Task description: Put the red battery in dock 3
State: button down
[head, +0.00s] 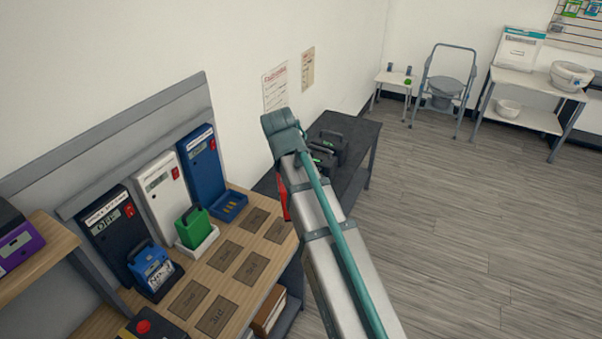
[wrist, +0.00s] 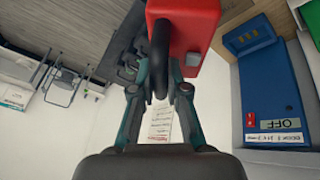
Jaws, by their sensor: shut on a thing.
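The red battery (wrist: 198,28) hangs in my gripper (wrist: 163,82), whose fingers are shut around its black handle (wrist: 160,48). In the head view only a red sliver of the battery (head: 283,202) shows beside my arm, which hides the gripper. The blue dock (head: 202,165) is the rightmost of three on the wooden bench. Its blue tray (head: 229,207) is empty. In the wrist view the blue dock (wrist: 268,95) is right of the battery and apart from it; its display reads OFF. Its small label is hard to read.
The white dock (head: 162,195) holds a green battery (head: 193,226); the dark dock (head: 110,230) holds a blue battery (head: 152,270). Marked squares (head: 252,267) cover the bench front. Black cases (head: 328,142) stand on a dark table (head: 362,140) behind my arm. A purple device (head: 17,247) sits at left.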

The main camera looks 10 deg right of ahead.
jog(key=w+a+f+n+g+y, duration=0.2)
jog(key=w+a+n+g+y, duration=0.1)
jog(key=w+a+n, duration=0.7)
jog(key=w+a+f+n+g+y, duration=0.2)
jog(key=w+a+n, duration=0.9)
jog(key=n, duration=0.7)
jog(key=shift+w+a+f+g+y, duration=0.3)
jog(key=shift+a+g+y, duration=0.5)
jog(key=shift+a, duration=0.3)
notch_tip(320, 180, down, 7)
jog(key=b, duration=0.1)
jog(key=shift+r, duration=0.1)
